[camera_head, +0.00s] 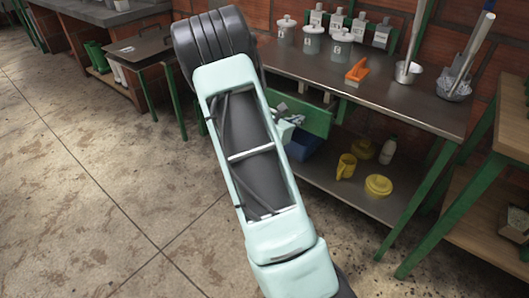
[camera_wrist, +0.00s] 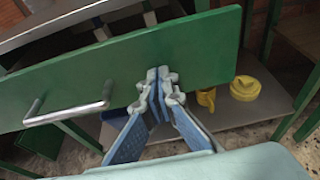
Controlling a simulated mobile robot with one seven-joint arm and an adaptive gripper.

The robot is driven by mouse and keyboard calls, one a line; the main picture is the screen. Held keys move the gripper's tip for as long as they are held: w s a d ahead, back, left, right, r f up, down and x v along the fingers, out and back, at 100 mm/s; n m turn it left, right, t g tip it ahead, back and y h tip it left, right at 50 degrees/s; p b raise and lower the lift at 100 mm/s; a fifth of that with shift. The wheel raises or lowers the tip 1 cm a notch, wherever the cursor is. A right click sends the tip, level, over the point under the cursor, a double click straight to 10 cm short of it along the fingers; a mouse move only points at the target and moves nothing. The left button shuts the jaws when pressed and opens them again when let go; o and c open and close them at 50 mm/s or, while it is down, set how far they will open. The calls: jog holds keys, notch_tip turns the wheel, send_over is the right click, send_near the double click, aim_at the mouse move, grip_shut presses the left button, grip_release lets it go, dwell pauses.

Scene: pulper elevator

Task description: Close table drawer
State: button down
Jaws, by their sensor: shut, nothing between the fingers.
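The table drawer has a green front (camera_wrist: 205,50) that fills much of the wrist view, with a metal bar handle (camera_wrist: 68,115) at its left. In the head view the drawer front (camera_head: 308,117) stands out from under the metal table (camera_head: 400,95), so the drawer is open. My gripper (camera_wrist: 158,74) is shut and empty. Its fingertips are against or very close to the drawer front, right of the handle; I cannot tell whether they touch. In the head view my arm hides the drawer's left part and most of my gripper.
A lower shelf (camera_head: 340,195) holds a yellow jug (camera_head: 346,166), a yellow lidded tub (camera_head: 378,186) and a white bottle (camera_head: 388,150). Jars, an orange object (camera_head: 357,72) and a metal cup (camera_head: 408,72) stand on the tabletop. A wooden table (camera_head: 480,160) is at right. The left floor is clear.

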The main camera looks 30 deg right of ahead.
jog(key=w+d, duration=0.1)
jog(key=d, duration=0.2)
jog(key=w+d+b, duration=0.1)
jog(key=d, duration=0.2)
jog(key=w+d, duration=0.1)
jog(key=d, duration=0.2)
jog(key=shift+w+b, duration=0.15)
jog(key=shift+b, duration=0.15)
jog(key=shift+d+r, duration=0.1)
jog(key=shift+d, duration=0.1)
jog(key=shift+w, duration=0.1)
